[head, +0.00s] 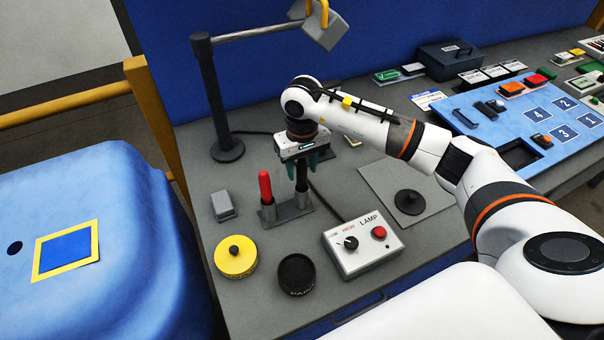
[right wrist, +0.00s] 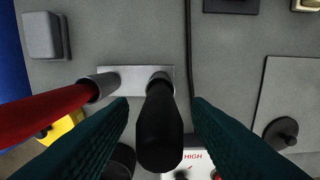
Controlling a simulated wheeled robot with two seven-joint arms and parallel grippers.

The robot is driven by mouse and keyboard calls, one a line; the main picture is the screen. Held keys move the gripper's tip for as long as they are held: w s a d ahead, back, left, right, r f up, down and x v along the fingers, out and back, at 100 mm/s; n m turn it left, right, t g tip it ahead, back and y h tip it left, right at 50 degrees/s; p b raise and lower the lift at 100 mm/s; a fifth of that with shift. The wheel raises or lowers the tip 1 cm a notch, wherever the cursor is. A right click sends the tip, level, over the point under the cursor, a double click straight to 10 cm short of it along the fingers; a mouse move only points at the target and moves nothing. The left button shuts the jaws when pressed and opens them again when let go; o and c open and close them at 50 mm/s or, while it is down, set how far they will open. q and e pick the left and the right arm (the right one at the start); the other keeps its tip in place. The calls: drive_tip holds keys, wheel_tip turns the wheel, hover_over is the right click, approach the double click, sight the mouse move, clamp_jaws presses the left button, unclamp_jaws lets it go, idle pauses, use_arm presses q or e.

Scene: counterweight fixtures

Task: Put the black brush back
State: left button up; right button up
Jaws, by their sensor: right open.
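The black brush (head: 302,180) stands handle up in the right tube of a small grey two-tube holder (head: 270,221). In the right wrist view its dark handle (right wrist: 160,130) rises from the tube towards the camera. My right gripper (head: 303,164) is above the holder, pointing down. Its teal fingers (right wrist: 160,112) are apart, one on each side of the handle, with visible gaps. A red-handled tool (head: 265,186) leans slightly in the left tube. The lower end of the brush is hidden in the tube. My left gripper is not in view.
A lamp control box (head: 362,243) stands close on the right, with a black round tin (head: 297,275) and yellow disc (head: 236,256) in front. A grey block (head: 223,205) and a black post (head: 215,100) are to the left. A cable runs behind the holder.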

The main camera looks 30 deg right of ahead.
wheel_tip(320, 180, up, 10)
drive_tip(key=b, duration=0.3)
drive_tip(key=shift+f, duration=0.25)
